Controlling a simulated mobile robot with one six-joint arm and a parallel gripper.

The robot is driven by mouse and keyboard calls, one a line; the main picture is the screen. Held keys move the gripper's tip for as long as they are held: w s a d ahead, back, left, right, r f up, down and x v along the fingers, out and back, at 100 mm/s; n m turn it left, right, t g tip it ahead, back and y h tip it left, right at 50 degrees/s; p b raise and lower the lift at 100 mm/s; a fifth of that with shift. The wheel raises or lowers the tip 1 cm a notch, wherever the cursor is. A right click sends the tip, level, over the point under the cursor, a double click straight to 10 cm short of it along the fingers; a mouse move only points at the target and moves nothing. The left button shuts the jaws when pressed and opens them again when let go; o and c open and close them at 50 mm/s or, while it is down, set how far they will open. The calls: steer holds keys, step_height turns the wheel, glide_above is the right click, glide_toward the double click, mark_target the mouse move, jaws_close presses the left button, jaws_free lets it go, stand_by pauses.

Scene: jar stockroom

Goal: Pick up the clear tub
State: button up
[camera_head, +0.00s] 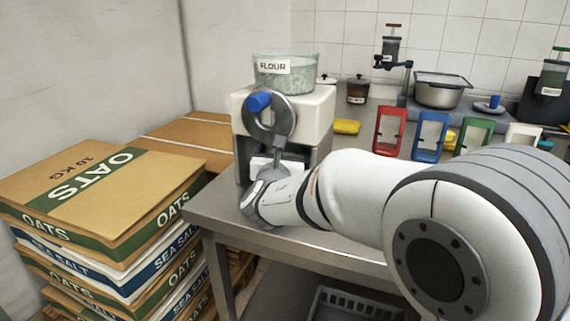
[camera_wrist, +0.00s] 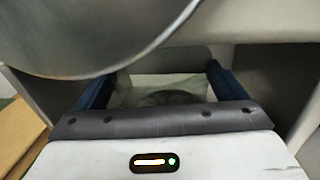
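A small clear tub (camera_wrist: 165,92) with something grey in it shows in the wrist view, inside the bay of a white-and-grey dispenser (camera_head: 318,108). My gripper (camera_wrist: 160,82) reaches into this bay. Its two blue fingers stand wide apart, one on each side of the tub. Whether they press on its walls I cannot tell. The gripper's front and the tub's lower part are mostly hidden in both views. In the head view, a larger clear container labelled FLOUR (camera_head: 300,76) sits on top of the dispenser.
The dispenser's round grey disc with a blue knob (camera_head: 258,102) hangs just above my wrist. Stacked OATS and SEA SALT sacks (camera_head: 95,185) stand left of the steel table (camera_head: 215,207). Coloured frames (camera_head: 430,133), a steel pot (camera_head: 440,92) and jars stand farther back.

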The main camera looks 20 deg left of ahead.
steer(key=c, duration=0.4)
steer(key=shift+r, duration=0.1)
